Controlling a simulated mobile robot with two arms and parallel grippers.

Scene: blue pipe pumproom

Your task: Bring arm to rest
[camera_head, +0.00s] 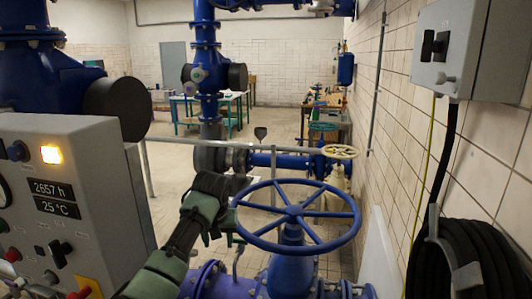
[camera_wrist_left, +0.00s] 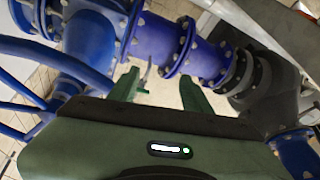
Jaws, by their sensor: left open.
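My left arm (camera_head: 185,235) reaches in from the bottom of the head view, with dark links and green joint covers. My left gripper (camera_head: 228,215) is just left of the large blue handwheel (camera_head: 298,216), partly hidden by the arm. In the left wrist view my left gripper (camera_wrist_left: 160,90) shows two green fingers spread apart with nothing between them. The blue handwheel (camera_wrist_left: 40,58) shows at the left edge there. My right gripper is not in view.
A grey control cabinet (camera_head: 85,180) stands close at the left. Blue flanged pipe (camera_wrist_left: 155,38) runs beyond the fingers. A cream handwheel (camera_head: 340,152) and a grey railing (camera_head: 185,142) are farther back. A wall box (camera_head: 455,50) and a coiled black hose (camera_head: 470,255) are at the right.

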